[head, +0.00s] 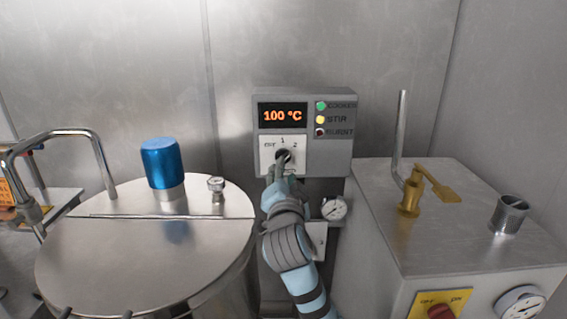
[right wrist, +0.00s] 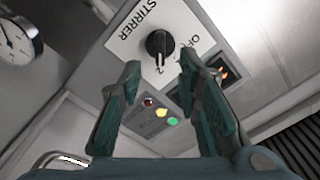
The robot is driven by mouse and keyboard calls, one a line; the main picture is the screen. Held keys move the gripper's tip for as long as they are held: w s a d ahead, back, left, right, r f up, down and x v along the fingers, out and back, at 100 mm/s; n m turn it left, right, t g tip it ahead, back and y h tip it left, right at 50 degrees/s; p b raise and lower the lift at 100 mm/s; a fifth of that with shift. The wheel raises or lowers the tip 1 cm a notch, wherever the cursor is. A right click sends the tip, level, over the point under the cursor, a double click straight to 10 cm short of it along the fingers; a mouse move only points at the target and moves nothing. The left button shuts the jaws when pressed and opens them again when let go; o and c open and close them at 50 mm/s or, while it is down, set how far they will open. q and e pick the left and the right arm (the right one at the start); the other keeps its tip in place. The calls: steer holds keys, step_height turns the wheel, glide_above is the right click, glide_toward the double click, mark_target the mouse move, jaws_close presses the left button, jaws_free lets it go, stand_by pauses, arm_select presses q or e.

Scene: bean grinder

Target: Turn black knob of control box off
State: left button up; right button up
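The grey control box (head: 340,160) hangs on the wall in the head view, with a "100 °C" display. Its black knob (head: 283,156) sits on a white plate marked OFF, 1 and 2. The right wrist view shows the knob (right wrist: 158,44) beyond my fingertips, with OFF and STIRRER lettering around it. My right gripper (right wrist: 160,64) is open and empty, its fingers apart on either side of the line to the knob. In the head view the right gripper (head: 281,170) is just below and in front of the knob, partly covering the plate. My left gripper is not in view.
A steel pot (head: 120,265) with a blue cylinder (head: 162,163) on its lid stands left. A steel machine (head: 430,240) with a brass valve (head: 410,197) stands right. A small gauge (head: 334,208) is below the box. Green, yellow and dark red lamps are on the box.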

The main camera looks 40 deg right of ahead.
steer(key=x, duration=0.6)
steer(key=shift+w, duration=0.15)
steer(key=shift+f, duration=0.1)
jaws_close()
